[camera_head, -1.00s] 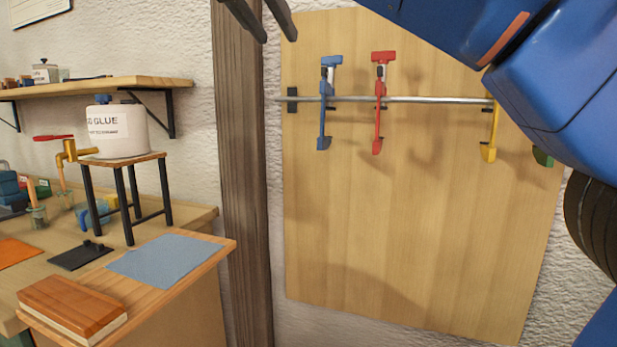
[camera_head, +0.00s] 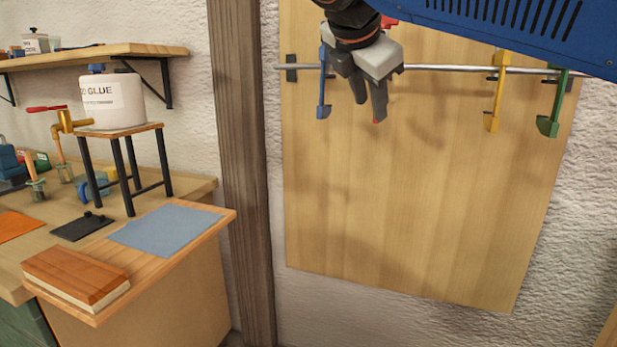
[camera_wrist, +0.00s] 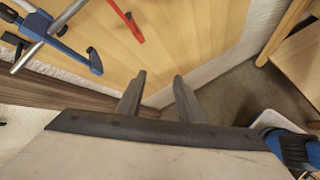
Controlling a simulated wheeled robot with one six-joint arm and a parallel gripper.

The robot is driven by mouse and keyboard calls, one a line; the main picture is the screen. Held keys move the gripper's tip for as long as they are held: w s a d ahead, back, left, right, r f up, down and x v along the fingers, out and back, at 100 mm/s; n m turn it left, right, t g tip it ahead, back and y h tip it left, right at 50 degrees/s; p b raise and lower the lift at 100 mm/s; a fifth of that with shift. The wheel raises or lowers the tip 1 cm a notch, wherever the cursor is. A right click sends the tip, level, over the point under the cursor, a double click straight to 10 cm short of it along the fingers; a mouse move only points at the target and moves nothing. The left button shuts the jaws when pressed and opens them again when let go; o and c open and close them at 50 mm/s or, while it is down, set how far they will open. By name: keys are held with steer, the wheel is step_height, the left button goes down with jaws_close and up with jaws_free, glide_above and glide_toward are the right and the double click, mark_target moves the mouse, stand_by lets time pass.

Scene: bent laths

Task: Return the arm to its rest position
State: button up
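My gripper (camera_head: 368,108) hangs at the top middle of the head view, in front of the wooden wall panel. Its fingers point downward and hide most of the red clamp (camera_head: 389,20). In the wrist view my gripper (camera_wrist: 159,77) has its two fingers apart with nothing between them.
A blue clamp (camera_head: 323,95), a yellow clamp (camera_head: 495,95) and a green clamp (camera_head: 548,122) hang on the metal rail (camera_head: 440,67). At left are a glue pot (camera_head: 112,101) on a stool, an orange-brown block (camera_head: 75,275) and a grey-blue sheet (camera_head: 165,229).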

steer(key=s+d+f+m+g, duration=0.1)
steer(key=s+d+f+m, duration=0.1)
steer(key=d+f+m, duration=0.3)
steer(key=s+d+f+m+g+y, duration=0.1)
steer(key=s+d+f+m, duration=0.2)
steer(key=f, duration=0.5)
steer(key=s+d+f+m+g, duration=0.1)
steer(key=s+d+f+m, duration=0.1)
steer(key=d+f, duration=0.35)
steer(key=s+d+f+m+y, duration=0.1)
steer(key=s+f+m, duration=0.3)
steer(key=f, duration=0.3)
steer(key=s+d+f+m+y, duration=0.1)
steer(key=s+d+f+m, duration=0.1)
steer(key=s+f+m, duration=0.3)
steer(key=s+d+f+m+g, duration=0.1)
steer(key=s+f+m, duration=0.3)
steer(key=f, duration=0.7)
steer(key=shift+s+d+f+m+y, duration=0.2)
steer(key=shift+d+m+y, duration=0.1)
steer(key=shift+y, duration=0.1)
